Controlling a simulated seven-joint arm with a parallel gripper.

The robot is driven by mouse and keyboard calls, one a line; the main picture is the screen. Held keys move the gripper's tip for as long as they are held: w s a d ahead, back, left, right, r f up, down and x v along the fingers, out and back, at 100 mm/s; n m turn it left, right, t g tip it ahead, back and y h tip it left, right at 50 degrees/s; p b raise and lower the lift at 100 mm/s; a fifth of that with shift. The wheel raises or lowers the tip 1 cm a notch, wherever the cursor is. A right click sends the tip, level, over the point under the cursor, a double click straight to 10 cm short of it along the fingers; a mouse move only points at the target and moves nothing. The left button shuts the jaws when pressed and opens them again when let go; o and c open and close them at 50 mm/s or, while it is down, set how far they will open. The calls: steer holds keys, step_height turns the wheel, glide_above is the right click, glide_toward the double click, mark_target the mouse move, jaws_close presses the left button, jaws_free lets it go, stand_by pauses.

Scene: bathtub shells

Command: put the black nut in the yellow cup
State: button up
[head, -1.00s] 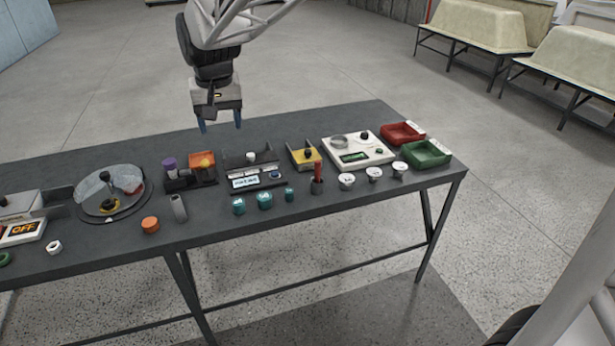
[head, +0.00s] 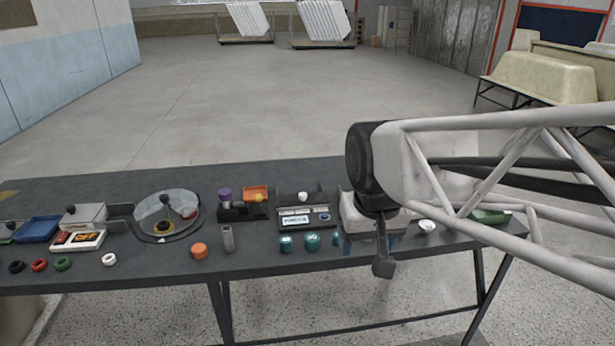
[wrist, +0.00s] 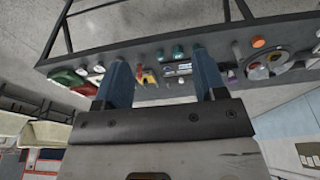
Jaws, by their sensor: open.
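The black nut (head: 16,266) is a small dark ring lying at the front left of the grey table, beside red and green rings. A small yellow piece (head: 163,226) shows under the clear domed cover of a round tray; I cannot tell whether it is the yellow cup. My gripper (head: 368,243) is at the right part of the table, far from the nut, partly hidden by my arm. In the wrist view its two blue fingers (wrist: 160,65) are apart with nothing held between them. The nut is not discernible in the wrist view.
The round domed tray (head: 146,235) stands left of centre. Between it and the nut are a white OFF box (head: 78,240) and a white ring (head: 109,259). An orange disc (head: 199,251), grey tube (head: 228,238) and teal pots (head: 312,241) line the front. A blue tray (head: 38,229) is at left.

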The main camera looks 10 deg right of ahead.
steer(key=s+d+f, duration=0.2)
steer(key=s+f, duration=0.1)
steer(key=s, duration=0.4)
steer(key=shift+f, duration=0.1)
stand_by(1.1)
